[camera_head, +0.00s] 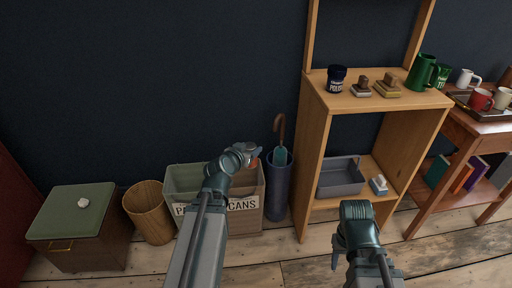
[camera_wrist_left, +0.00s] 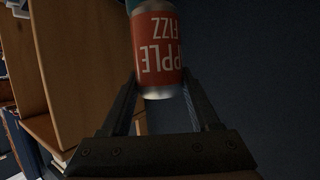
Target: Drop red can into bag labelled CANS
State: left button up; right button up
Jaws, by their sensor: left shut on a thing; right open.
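The red can, with white lettering reading "PPLE FIZZ", is between the fingers of my left gripper (camera_wrist_left: 160,95), which is shut on it. The can (camera_wrist_left: 160,45) shows upside down in the left wrist view. In the head view only a sliver of red shows beside my left gripper (camera_head: 246,156), above the bag labelled CANS (camera_head: 250,219). My left arm covers part of this bag and the bag beside it, whose label begins with P. My right gripper (camera_head: 337,258) is at the lower right, open and away from the bags; its fingertips are not clear.
A blue umbrella stand (camera_head: 277,195) with an umbrella (camera_head: 279,140) stands right of the bags. A wicker basket (camera_head: 149,212) and a green-lidded box (camera_head: 77,215) stand left. A wooden shelf (camera_head: 315,150) rises at right, holding a grey bin (camera_head: 341,178).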

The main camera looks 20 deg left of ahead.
pick_arm(q)
jog(key=w+a+f+n+y+b, duration=0.1)
jog(key=w+a+f+b, duration=0.2)
jog(key=a+f+b, duration=0.2)
jog(key=w+a+f+y+b, duration=0.1)
jog(key=w+a+f+b, duration=0.2)
jog(key=a+f+b, duration=0.2)
notch_tip(320, 180, down, 4)
jog(key=b, duration=0.3)
jog(key=shift+w+a+n+b, duration=0.2)
jog(key=shift+w+n+b, duration=0.1)
jog(key=shift+w+n, duration=0.1)
pick_arm(e)
notch_tip(320, 180, down, 14)
pick_arm(q)
jog(key=o, duration=1.4)
